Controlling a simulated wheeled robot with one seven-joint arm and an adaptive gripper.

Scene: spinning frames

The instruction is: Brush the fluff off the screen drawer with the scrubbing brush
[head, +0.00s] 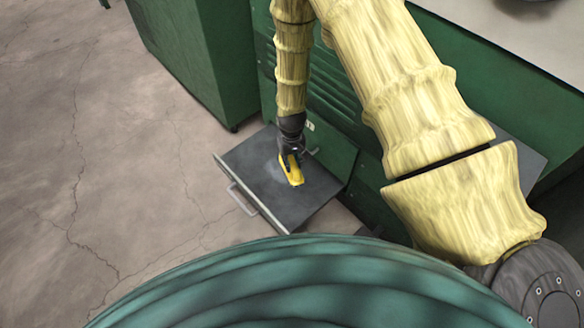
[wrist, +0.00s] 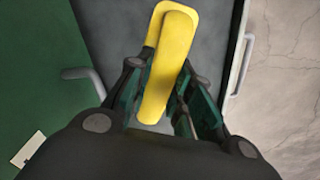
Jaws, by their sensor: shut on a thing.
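The screen drawer (head: 312,190) is pulled out of the green machine and shows as a dark grey flat surface with a pale front edge. My gripper (head: 290,162) is over the drawer, shut on the yellow scrubbing brush (head: 294,173). In the wrist view the brush (wrist: 172,62) sits between the two fingers (wrist: 160,95), over the dark drawer surface (wrist: 208,30). The brush's underside is hidden, so I cannot tell whether it touches the drawer.
A metal handle (head: 241,199) is on the drawer's front. Green machine cabinets (head: 195,55) stand behind and to the left. Cracked concrete floor (head: 90,150) lies open to the left. A pale worktop (head: 520,45) is at the upper right.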

